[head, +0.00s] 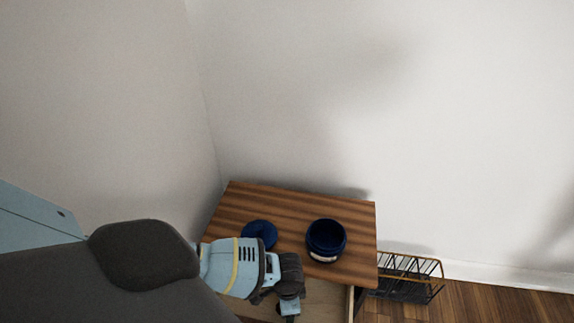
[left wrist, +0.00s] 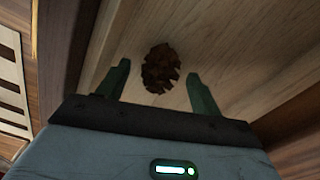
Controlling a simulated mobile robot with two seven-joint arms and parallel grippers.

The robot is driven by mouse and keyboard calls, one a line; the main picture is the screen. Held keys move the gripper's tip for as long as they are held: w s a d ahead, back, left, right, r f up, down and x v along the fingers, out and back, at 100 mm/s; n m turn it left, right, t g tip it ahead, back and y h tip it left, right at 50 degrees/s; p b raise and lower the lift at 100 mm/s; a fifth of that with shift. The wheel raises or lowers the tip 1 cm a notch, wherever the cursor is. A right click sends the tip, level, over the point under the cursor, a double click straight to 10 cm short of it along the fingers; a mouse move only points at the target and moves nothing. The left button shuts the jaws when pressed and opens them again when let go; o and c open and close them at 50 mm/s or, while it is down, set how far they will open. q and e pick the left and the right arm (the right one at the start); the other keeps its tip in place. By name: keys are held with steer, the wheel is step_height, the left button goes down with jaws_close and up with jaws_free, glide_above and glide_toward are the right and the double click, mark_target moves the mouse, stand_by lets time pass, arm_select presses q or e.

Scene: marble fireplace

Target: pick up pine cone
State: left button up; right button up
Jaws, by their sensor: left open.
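A dark brown pine cone (left wrist: 160,62) lies on a light wood surface (left wrist: 230,38) in the left wrist view. My left gripper (left wrist: 158,74) is open, with one finger on each side of the pine cone in the picture. I cannot tell whether the fingers touch it or how far above it they are. In the head view my left gripper (head: 289,307) is over a pale wood surface (head: 326,301), apparently an open drawer, in front of the small table. The pine cone is hidden in the head view. My right gripper is out of view.
The striped wooden table top (head: 284,206) carries an open dark blue jar (head: 326,240) and a round blue lid (head: 259,233) close to my left arm. A black wire rack (head: 410,277) stands on the floor at right. Walls close off the back and left.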

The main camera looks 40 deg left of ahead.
arm_select(q)
steer(key=shift+f, duration=0.1)
steer(key=c, duration=1)
step_height(320, 180, up, 9)
steer(key=p, duration=0.3)
steer(key=shift+r, duration=0.2)
steer(key=shift+c, duration=0.2)
steer(key=shift+r, duration=0.4)
